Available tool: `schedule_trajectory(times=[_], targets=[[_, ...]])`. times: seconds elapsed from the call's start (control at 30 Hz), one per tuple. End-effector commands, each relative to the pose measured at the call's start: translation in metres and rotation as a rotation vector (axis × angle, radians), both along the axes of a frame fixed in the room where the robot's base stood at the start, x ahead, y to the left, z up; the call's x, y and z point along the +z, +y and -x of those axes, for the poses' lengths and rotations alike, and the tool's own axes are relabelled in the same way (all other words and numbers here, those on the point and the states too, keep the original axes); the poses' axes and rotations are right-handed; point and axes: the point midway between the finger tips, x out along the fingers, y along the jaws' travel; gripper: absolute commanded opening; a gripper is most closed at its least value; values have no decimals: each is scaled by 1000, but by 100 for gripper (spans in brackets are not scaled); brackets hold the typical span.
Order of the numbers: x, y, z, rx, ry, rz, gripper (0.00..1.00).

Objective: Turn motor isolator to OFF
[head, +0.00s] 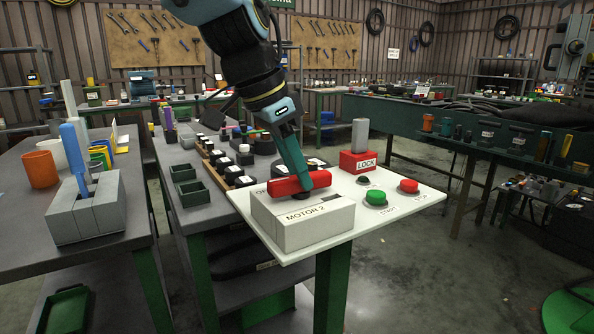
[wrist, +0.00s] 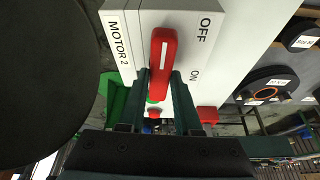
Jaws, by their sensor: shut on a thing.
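The motor isolator is a light grey box (head: 303,222) labelled MOTOR 2 on the front of a white panel. Its long red handle (head: 287,186) lies across the top. My gripper (head: 304,180) reaches down from above and is shut on the handle, hiding part of it. In the wrist view the red handle (wrist: 162,62) runs up and down the picture between the two dark fingers (wrist: 164,95). A white line marks its upper part. OFF is printed at upper right of the handle, ON lower down to its right.
The white panel (head: 419,204) also bears a red LOCK block (head: 358,162), a green START button (head: 376,198) and a red STOP button (head: 409,186). Green trays (head: 195,192) and dark parts stand on the grey bench to the left. Free air lies above the panel's right side.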

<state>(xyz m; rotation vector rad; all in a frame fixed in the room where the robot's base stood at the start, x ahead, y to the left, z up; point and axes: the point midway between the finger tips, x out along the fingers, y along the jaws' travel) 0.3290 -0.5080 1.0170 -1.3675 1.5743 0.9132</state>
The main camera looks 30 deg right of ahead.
Motion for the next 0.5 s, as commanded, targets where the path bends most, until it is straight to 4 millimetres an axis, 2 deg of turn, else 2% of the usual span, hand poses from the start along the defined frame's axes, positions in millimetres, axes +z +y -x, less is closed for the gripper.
schedule_trajectory(times=[0.5], targets=[[0, 0, 0, 100, -1, 0, 0]])
